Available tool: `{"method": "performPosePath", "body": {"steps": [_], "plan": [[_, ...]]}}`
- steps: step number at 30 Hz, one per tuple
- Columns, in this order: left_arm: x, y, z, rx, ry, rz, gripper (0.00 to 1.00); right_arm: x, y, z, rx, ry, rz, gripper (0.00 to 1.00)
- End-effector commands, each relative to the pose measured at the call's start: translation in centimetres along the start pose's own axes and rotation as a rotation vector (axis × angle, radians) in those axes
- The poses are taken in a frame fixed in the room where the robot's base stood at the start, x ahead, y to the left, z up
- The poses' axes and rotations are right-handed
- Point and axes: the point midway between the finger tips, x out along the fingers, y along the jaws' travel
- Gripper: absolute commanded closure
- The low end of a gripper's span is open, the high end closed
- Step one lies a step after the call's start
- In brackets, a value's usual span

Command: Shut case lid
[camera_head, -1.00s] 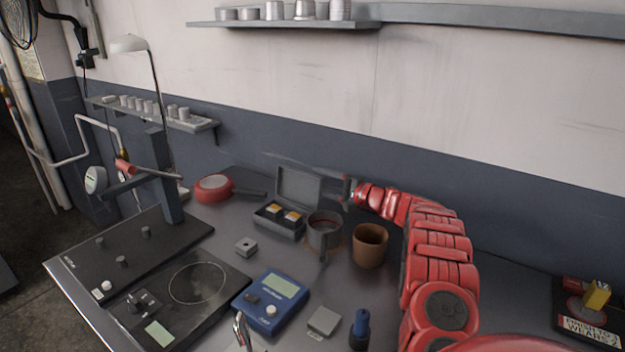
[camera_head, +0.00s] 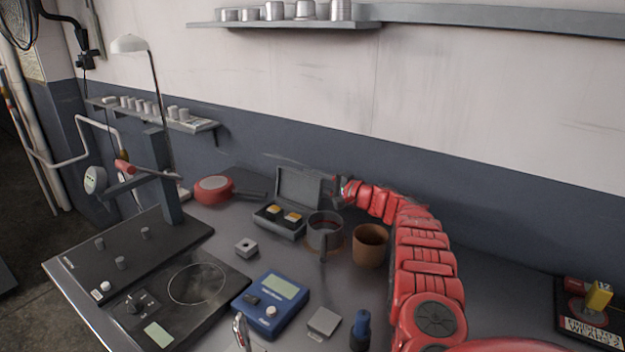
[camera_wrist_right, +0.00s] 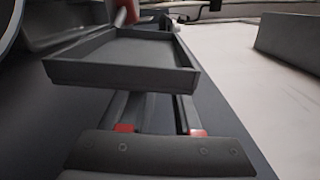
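The small grey case (camera_head: 268,226) stands on the bench with its lid (camera_head: 298,187) raised at the back. Two blocks with yellow-orange tops sit inside it. My right gripper (camera_head: 338,188) is at the right edge of the raised lid. In the right wrist view the shallow grey tray shape (camera_wrist_right: 125,62), which looks like the lid, lies just beyond the fingers. There my right gripper (camera_wrist_right: 162,108) has its red-marked fingers apart, and the tips are partly hidden by that shape. I cannot tell whether they touch it.
A blue meter (camera_head: 270,303) is nearer the front. The wall is close behind.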

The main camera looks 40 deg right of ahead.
Motion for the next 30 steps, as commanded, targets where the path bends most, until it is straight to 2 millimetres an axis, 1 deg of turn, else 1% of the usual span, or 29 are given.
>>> {"method": "performPosePath", "body": {"steps": [1,2,30], "plan": [[0.0,0.0,-0.01,0.0,0.0,0.0,1.0,-0.01,0.0,-0.01,0.0,0.0,0.0,0.96],[0.0,0.0,0.0,0.0,0.0,0.0,1.0,-0.01,0.01,-0.01,0.0,0.0,0.0,1.0],[0.0,0.0,0.0,0.0,0.0,0.0,1.0,-0.03,0.07,-0.02,0.0,0.0,0.001,1.0]]}}
